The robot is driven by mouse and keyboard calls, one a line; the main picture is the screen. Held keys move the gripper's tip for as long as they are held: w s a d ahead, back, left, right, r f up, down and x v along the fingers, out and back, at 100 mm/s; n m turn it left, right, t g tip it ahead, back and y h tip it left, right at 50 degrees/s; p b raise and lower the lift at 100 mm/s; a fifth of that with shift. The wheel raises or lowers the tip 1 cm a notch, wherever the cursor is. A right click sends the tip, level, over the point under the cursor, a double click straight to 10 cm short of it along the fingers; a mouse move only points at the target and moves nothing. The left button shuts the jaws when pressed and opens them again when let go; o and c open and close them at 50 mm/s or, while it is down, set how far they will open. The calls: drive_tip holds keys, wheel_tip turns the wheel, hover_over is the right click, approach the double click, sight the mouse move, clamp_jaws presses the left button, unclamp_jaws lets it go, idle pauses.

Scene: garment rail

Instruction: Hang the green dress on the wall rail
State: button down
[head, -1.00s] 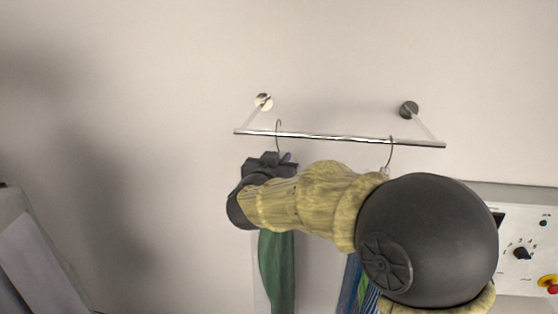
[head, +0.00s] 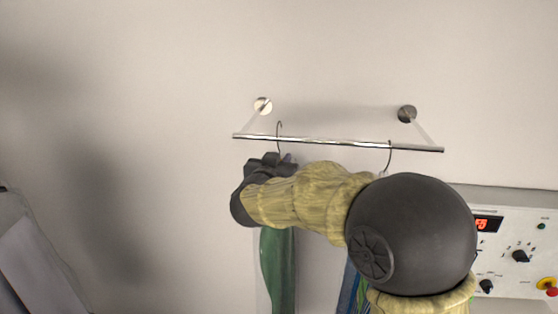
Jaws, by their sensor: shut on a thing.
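The green dress (head: 278,268) hangs below my gripper (head: 272,160), left of centre in the head view. Its hanger hook (head: 280,133) rises from the gripper and overlaps the left part of the wall rail (head: 330,141). I cannot tell whether the hook rests on the rail or is just in front of it. My gripper is shut on the hanger of the dress, just below the rail. My own wrist and arm hide the fingertips and the upper part of the dress.
A striped blue garment (head: 350,287) hangs under the right part of the rail, from another hook (head: 389,155), partly behind my arm. A control panel (head: 515,240) with knobs and a red display is at the right. The wall left of the rail is bare.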

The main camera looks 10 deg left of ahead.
drive_tip(key=shift+f+b, duration=0.95)
drive_tip(key=shift+f, duration=0.3)
idle(0.4)
drive_tip(key=c, duration=1.2)
unclamp_jaws()
drive_tip(key=shift+f, duration=0.1)
